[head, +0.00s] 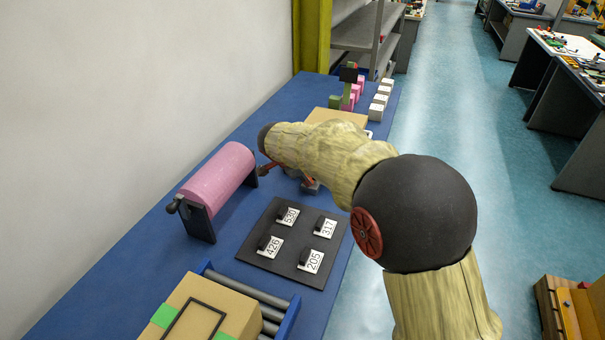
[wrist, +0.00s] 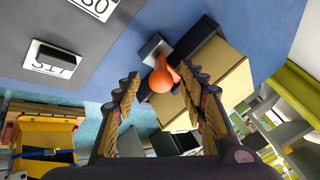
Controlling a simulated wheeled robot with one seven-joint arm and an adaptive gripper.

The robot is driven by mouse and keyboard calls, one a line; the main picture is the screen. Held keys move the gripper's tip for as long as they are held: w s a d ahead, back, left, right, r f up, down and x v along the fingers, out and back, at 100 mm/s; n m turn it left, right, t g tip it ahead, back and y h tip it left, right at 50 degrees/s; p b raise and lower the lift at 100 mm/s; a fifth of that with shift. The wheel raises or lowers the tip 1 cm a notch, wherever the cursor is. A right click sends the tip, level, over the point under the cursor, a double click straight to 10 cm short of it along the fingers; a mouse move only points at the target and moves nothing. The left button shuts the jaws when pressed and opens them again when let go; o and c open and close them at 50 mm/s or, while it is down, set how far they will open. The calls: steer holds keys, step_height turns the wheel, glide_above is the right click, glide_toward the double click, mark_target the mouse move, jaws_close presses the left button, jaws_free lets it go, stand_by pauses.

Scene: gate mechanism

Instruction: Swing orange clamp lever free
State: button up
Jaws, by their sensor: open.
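The orange clamp lever (wrist: 160,78) shows in the wrist view as a rounded orange knob with a short arm, beside a small grey block (wrist: 152,46) on the blue bench. My gripper (wrist: 159,84) is open, with one finger to either side of the knob and a visible gap on both sides. I see no clear contact, and depth is hard to judge. In the head view my arm covers most of this spot. Small reddish parts and a grey block (head: 311,187) show just below my forearm; the lever is not clearly distinguishable there.
A tan box (wrist: 222,80) with a dark edge stands close beside the lever. A dark board with numbered tags (head: 272,262) and a pink roller (head: 218,178) on a stand lie nearby on the blue bench (head: 135,240). The wall is at left.

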steer(key=v, duration=1.2)
